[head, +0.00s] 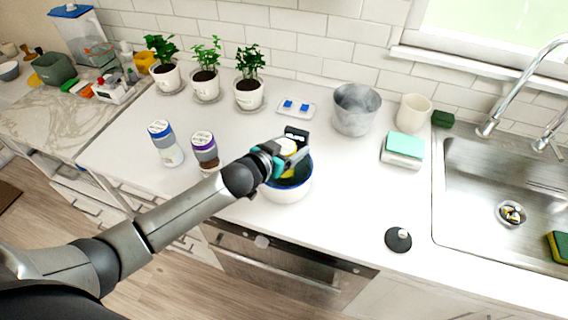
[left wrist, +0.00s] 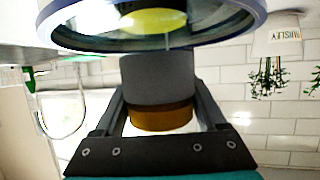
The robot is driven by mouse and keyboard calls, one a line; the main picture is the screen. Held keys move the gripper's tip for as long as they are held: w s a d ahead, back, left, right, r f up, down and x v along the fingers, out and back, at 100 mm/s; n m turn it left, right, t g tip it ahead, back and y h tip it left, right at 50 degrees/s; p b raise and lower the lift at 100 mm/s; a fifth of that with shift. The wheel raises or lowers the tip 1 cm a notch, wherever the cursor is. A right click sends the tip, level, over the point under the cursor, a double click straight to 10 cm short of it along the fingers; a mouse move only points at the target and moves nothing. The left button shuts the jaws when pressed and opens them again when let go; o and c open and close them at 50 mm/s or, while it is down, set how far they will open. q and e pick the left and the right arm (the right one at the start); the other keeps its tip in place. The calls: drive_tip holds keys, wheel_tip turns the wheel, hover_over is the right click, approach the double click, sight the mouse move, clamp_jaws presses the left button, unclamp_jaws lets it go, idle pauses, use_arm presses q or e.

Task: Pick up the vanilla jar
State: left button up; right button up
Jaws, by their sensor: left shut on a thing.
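My left gripper (head: 290,146) is shut on a small jar (head: 287,147), which has a pale top in the head view. In the left wrist view the held jar (left wrist: 158,80) shows a grey band and an amber band between the fingers. It looks like the vanilla jar, but no label can be read. Whether the jar touches the bowl cannot be told. My right gripper is not in view.
Several potted plants (head: 249,92) line the wall. The counter's front right is mostly clear before the sink (head: 500,215).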

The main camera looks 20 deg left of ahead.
use_arm(q)
clamp_jaws()
drive_tip(key=shift+r, duration=0.15)
